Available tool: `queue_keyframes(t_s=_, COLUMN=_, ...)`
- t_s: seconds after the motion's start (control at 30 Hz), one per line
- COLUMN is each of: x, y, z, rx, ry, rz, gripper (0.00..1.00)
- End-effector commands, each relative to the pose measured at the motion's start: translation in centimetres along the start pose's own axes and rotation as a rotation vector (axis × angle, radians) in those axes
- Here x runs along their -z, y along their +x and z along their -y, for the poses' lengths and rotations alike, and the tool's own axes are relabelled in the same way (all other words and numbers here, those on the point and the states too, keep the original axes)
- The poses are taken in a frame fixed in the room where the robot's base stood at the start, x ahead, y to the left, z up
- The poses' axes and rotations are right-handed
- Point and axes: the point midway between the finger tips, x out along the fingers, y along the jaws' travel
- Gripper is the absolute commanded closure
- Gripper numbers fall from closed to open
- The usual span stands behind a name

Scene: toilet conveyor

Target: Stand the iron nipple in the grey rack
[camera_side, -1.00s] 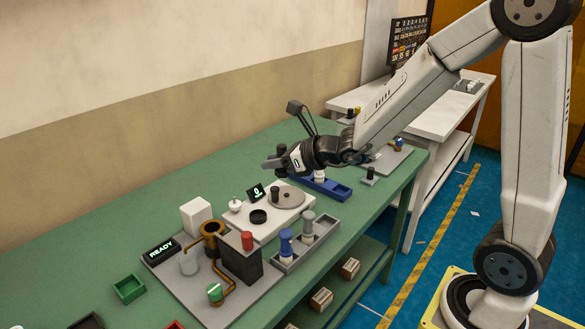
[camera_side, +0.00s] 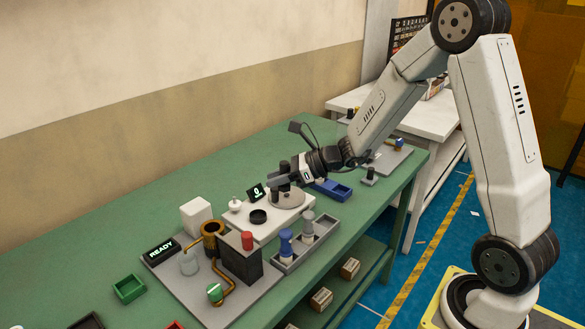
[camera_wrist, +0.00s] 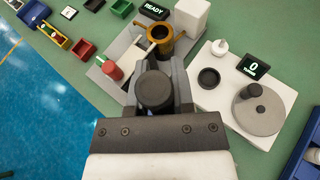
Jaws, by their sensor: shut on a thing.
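My gripper (camera_wrist: 153,88) is shut on a dark upright cylinder, the iron nipple (camera_wrist: 155,92), whose round top shows between the fingers in the wrist view. The grey rack (camera_side: 320,239) lies on the bench's near side, lower and to the right of the gripper. A blue-topped cylinder (camera_side: 286,241) and a grey one (camera_side: 308,223) stand in it. The rack is hidden in the wrist view.
The white scale (camera_wrist: 222,98) bears a grey disc with a dark post (camera_wrist: 254,91), a black ring and a white knob. A black block with a red cylinder (camera_side: 247,240) and a brass funnel (camera_side: 212,232) stand left of the rack. A blue tray (camera_side: 335,189) lies behind.

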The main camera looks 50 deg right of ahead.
Motion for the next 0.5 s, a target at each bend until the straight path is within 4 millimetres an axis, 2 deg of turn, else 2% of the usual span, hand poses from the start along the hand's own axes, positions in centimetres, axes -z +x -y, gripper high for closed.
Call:
queue_keyframes(t_s=0.2, x=2.8, y=-0.4, z=-0.1, rx=-0.138, ry=-0.055, rz=-0.001, gripper=1.00)
queue_keyframes(t_s=0.5, x=4.3, y=-0.8, z=-0.5, rx=-0.216, ry=-0.091, rz=0.000, gripper=1.00)
